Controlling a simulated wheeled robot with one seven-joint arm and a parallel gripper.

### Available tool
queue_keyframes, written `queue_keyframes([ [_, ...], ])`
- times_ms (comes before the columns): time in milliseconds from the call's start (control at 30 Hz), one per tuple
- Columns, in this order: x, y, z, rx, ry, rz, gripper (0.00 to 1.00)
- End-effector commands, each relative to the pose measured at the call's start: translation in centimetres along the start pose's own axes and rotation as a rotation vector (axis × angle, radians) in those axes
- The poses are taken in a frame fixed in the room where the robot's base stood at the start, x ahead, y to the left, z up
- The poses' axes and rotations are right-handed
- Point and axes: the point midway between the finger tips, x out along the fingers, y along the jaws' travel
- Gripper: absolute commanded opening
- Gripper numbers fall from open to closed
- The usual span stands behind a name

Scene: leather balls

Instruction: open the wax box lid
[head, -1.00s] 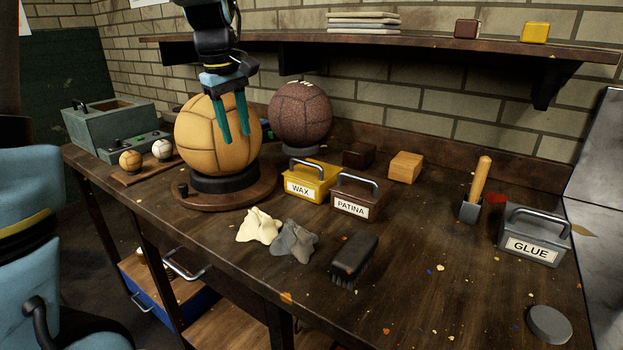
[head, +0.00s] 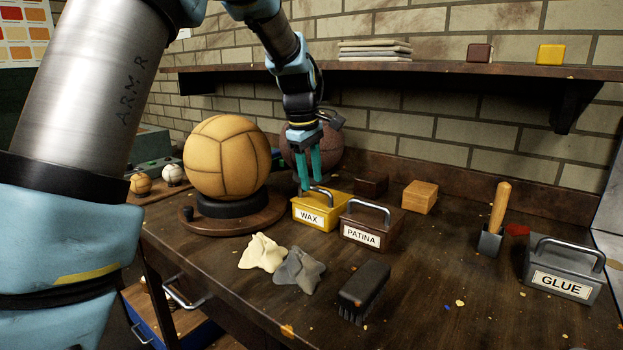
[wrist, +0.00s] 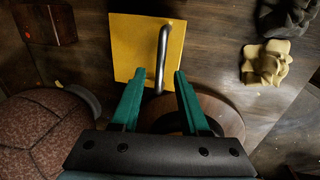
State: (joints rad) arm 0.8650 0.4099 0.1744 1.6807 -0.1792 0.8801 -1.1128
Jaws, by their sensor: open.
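The yellow wax box (head: 318,215) stands on the workbench, its lid shut, with a silver bar handle (head: 318,191) on top and a white WAX label on its front. My gripper (head: 308,182) points down just above and behind the box's left part, its green fingers close to the handle. In the wrist view, the yellow lid (wrist: 135,45) and its handle (wrist: 162,58) lie ahead of my open fingers (wrist: 152,78). The near end of the handle shows in the gap between the fingertips. I cannot tell whether they touch it.
The brown patina box (head: 366,228) stands close to the right of the wax box. A tan ball (head: 227,157) on a round stand is at left, and a dark brown ball (wrist: 40,130) is behind my gripper. Cloths (head: 262,253) and a brush (head: 364,288) lie in front.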

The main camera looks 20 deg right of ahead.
Motion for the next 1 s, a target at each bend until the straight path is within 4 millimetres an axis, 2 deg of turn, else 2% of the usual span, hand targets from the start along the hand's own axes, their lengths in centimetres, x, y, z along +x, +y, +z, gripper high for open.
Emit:
queue_keyframes([
  [133,0.95,-0.03,0.01,0.000,-0.001,0.000,0.45],
  [433,1.14,-0.01,-0.01,0.000,0.000,0.001,0.44],
  [800,1.11,-0.02,-0.02,0.000,0.000,0.001,0.02],
  [1000,1.11,-0.03,-0.03,0.000,0.000,0.000,0.00],
])
